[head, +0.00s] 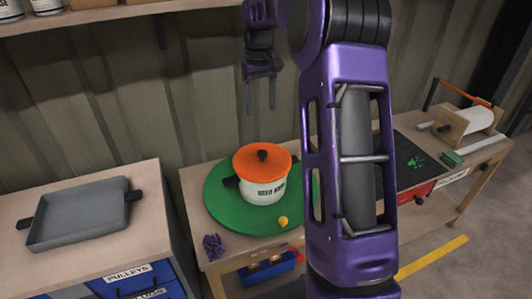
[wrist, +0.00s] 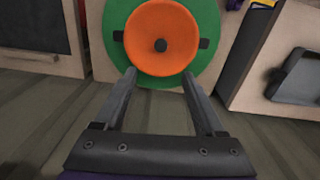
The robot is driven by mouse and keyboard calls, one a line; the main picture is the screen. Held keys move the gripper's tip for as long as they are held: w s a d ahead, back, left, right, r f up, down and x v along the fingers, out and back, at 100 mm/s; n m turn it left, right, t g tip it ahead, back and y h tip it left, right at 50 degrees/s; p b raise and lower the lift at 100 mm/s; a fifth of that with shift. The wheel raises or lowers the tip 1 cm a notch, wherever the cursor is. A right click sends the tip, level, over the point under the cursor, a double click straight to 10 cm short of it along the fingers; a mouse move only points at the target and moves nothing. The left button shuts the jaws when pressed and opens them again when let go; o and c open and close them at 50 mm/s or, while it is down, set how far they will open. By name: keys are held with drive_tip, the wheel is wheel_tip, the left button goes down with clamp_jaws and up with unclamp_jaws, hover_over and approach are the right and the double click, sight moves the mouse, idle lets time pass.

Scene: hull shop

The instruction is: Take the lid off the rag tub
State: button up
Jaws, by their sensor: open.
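The rag tub (head: 263,191) is a white pot with dark lettering and dark side handles. It stands on a round green mat (head: 219,208) on the wooden bench. Its orange lid (head: 262,160) with a black knob is seated on top. In the wrist view the lid (wrist: 160,62) is seen from above, with the knob near its middle. My gripper (head: 261,110) is open and empty, above the tub in the head view. In the wrist view its two fingers (wrist: 160,75) point toward the lid's near edge, with nothing between them.
A small yellow thing (head: 283,221) and a purple thing (head: 213,246) lie near the tub. A grey tray (head: 78,214) sits on the left cabinet. A black board (head: 412,156) and a paper roll holder (head: 466,124) are to the right. A shelf (head: 100,14) runs along the top left.

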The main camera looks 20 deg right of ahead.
sight(262, 152)
wheel_tip(262, 152, down, 18)
drive_tip(key=shift+d+r+b, duration=0.1)
drive_tip(key=shift+r+b, duration=0.15)
drive_tip(key=shift+b, duration=1)
drive_tip(key=shift+r, duration=0.1)
clamp_jaws()
